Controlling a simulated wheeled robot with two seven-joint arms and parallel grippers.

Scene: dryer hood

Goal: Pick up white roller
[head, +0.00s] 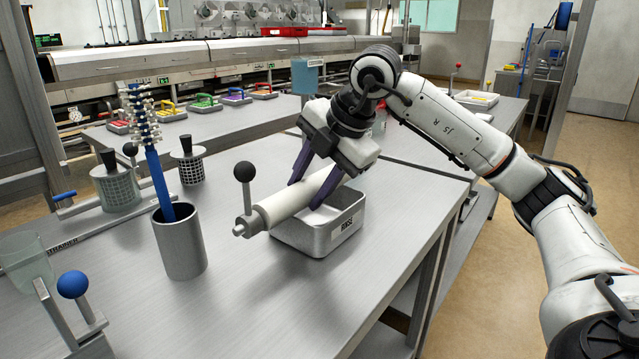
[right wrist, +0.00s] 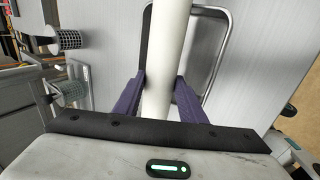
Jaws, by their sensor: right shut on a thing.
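The white roller (head: 292,203) is a thick white cylinder with a grey end and a crank arm topped by a dark ball knob. It slants across the metal tray (head: 343,238), over its rim. In the head view my right gripper (head: 317,188) comes from above with a purple finger on each side of the roller, shut on it. In the right wrist view the roller (right wrist: 165,60) runs between the two fingers (right wrist: 160,92), with the tray behind it. Whether the roller touches the tray rim is unclear. My left gripper is not in view.
A metal cup (head: 180,243) holding a blue-handled brush stands left of the roller. Mesh baskets (head: 190,168) and a blue ball knob (head: 72,284) are farther left. The table's right edge runs close to the tray. The front of the table is clear.

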